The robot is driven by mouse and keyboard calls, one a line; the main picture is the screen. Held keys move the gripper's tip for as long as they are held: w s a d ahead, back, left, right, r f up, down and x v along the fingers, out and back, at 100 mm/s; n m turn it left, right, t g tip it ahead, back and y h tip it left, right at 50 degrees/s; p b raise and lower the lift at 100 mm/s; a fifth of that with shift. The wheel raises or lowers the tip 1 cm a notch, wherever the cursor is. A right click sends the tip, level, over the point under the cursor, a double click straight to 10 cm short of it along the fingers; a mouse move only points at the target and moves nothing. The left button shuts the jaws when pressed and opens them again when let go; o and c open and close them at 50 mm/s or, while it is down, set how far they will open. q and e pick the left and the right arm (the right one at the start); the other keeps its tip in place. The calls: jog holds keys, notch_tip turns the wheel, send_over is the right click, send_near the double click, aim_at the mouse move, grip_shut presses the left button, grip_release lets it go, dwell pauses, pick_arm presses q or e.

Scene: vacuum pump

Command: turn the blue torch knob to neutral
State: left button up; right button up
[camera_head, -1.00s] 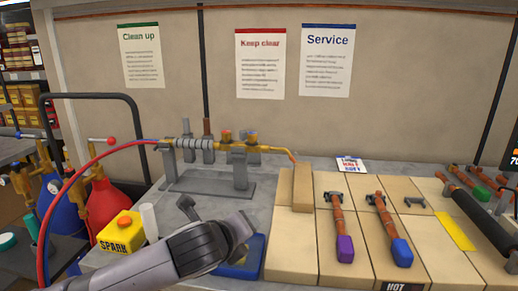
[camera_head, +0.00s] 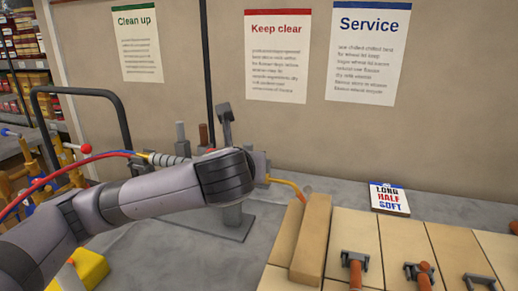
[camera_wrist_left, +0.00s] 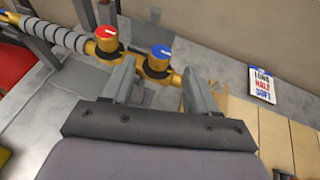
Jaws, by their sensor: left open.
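The blue torch knob (camera_wrist_left: 160,52) is a brass knob with a blue cap and a white pointer mark, in the left wrist view on the brass torch body. The red-capped knob (camera_wrist_left: 106,36) is beside it on the left. My left gripper (camera_wrist_left: 160,75) is open, its two fingers apart, with the blue knob between and just beyond the fingertips; contact cannot be told. The curved torch tip (camera_head: 288,186) shows to the right of my wrist. My right gripper is not in view.
The torch rests on a grey stand (camera_head: 228,224), with a red hose (camera_head: 75,168) running left. Firebricks (camera_head: 312,240) and several tools lie at right. A card reading "Long Half Soft" (camera_head: 390,198) lies behind the bricks. A yellow box (camera_head: 88,268) sits at lower left.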

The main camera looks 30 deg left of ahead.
pick_arm(q)
jog(key=shift+x, duration=3.6)
jog(key=shift+r, duration=0.1)
jog(key=c, duration=1)
